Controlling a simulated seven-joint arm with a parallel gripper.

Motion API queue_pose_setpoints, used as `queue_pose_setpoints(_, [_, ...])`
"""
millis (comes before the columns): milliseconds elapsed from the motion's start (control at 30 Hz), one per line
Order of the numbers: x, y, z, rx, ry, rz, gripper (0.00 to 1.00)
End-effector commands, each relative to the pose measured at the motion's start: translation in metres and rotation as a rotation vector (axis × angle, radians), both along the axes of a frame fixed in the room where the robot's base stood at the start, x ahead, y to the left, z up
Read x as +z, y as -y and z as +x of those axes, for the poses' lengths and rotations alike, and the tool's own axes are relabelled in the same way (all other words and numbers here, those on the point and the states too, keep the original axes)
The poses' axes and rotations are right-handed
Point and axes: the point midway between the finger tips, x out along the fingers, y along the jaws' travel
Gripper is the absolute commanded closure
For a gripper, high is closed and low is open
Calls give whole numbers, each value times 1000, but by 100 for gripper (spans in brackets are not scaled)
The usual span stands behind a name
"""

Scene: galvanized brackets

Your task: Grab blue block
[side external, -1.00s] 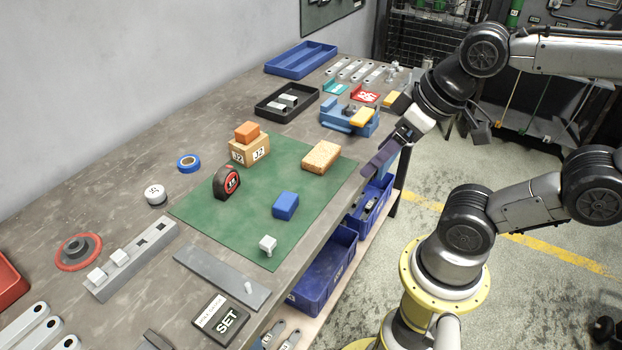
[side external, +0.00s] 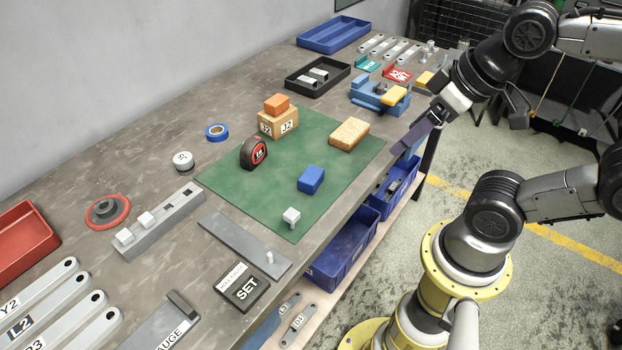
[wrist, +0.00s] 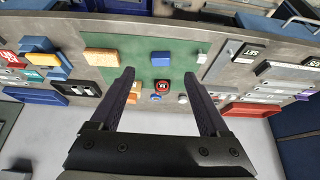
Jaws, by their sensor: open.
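The blue block (side external: 311,179) lies on the green mat (side external: 232,184), toward its front edge. In the wrist view the blue block (wrist: 161,58) shows between and beyond my fingers, near the upper middle. My gripper (side external: 411,147) hangs past the table's front edge, to the right of the mat and apart from the block. In the wrist view my gripper (wrist: 163,80) has its two dark fingers wide apart, with nothing between them.
On the mat are a sponge-like tan block (side external: 349,134), a tape measure (side external: 253,153), a wooden box (side external: 278,124) with an orange block (side external: 276,104) on top, and a small white piece (side external: 291,216). A blue vise (side external: 368,95) stands behind. Bare mat surrounds the blue block.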

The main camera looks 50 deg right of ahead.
Motion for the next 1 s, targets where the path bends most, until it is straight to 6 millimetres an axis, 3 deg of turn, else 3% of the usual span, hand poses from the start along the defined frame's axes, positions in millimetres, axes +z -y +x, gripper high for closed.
queue_pose_setpoints(233, [0, 0, 0, 0, 0, 0, 21])
queue_pose_setpoints(300, [0, 0, 0, 0, 0, 0, 15])
queue_pose_setpoints(633, [0, 0, 0, -51, -2, 27, 15])
queue_pose_setpoints(833, [21, 0, 14, -359, 8, 194, 15])
queue_pose_setpoints(1000, [37, -1, 59, -725, -68, 358, 15])
